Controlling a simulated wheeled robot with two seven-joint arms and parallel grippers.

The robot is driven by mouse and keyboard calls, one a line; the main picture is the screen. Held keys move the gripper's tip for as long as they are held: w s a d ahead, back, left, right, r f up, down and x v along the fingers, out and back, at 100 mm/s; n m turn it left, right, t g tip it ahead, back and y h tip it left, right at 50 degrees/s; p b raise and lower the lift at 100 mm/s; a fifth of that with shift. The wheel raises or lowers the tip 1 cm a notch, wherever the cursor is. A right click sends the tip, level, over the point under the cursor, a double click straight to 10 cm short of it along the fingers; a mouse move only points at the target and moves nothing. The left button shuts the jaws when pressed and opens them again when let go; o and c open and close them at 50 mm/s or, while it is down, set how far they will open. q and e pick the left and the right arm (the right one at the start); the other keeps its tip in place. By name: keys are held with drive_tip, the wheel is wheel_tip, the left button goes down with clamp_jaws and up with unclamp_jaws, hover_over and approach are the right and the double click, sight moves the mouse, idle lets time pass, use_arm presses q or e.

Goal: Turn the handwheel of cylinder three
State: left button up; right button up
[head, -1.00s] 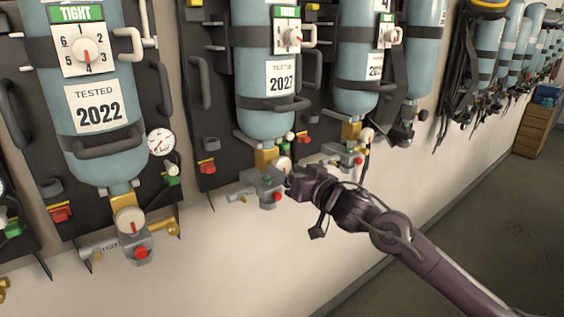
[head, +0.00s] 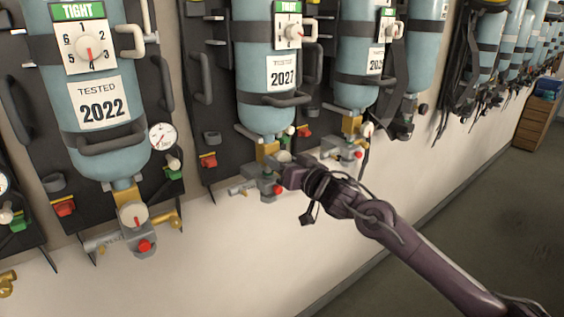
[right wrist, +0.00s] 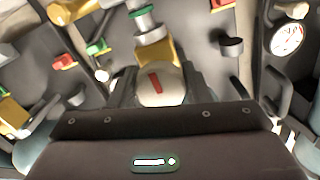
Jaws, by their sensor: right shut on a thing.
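The blue cylinder labelled 2027 (head: 262,110) hangs on the wall rack in the middle of the head view, with a green TIGHT sign and a dial above the label. Its handwheel (head: 283,157) sits below, on the brass and grey valve, and is partly hidden by my gripper. In the right wrist view the handwheel (right wrist: 168,92) is pale with a red mark, between the two dark fingers. My right gripper (head: 287,170) is shut on this handwheel. My left gripper is not in view.
A cylinder labelled 2022 (head: 95,135) hangs to the left, with its own handwheel (head: 133,214) and gauge (head: 162,136). Another cylinder (head: 365,60) hangs close on the right. More sets line the wall. The floor (head: 480,230) at right is clear near a wooden cabinet (head: 537,122).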

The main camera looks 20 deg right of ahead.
drive_tip(key=shift+f+n, duration=0.1)
drive_tip(key=shift+n, duration=0.3)
drive_tip(key=shift+n+b, duration=0.7)
drive_tip(key=shift+n, duration=0.2)
drive_tip(key=n+b, duration=0.1)
drive_tip(key=n, duration=0.2)
drive_tip(key=shift+d+n+b, duration=0.1)
drive_tip(key=shift+n+b, duration=0.2)
drive_tip(key=shift+b, duration=0.1)
drive_tip(key=n+b, duration=0.3)
drive_tip(key=n, duration=0.2)
drive_tip(key=shift+n, duration=0.4)
drive_tip(key=o, duration=1)
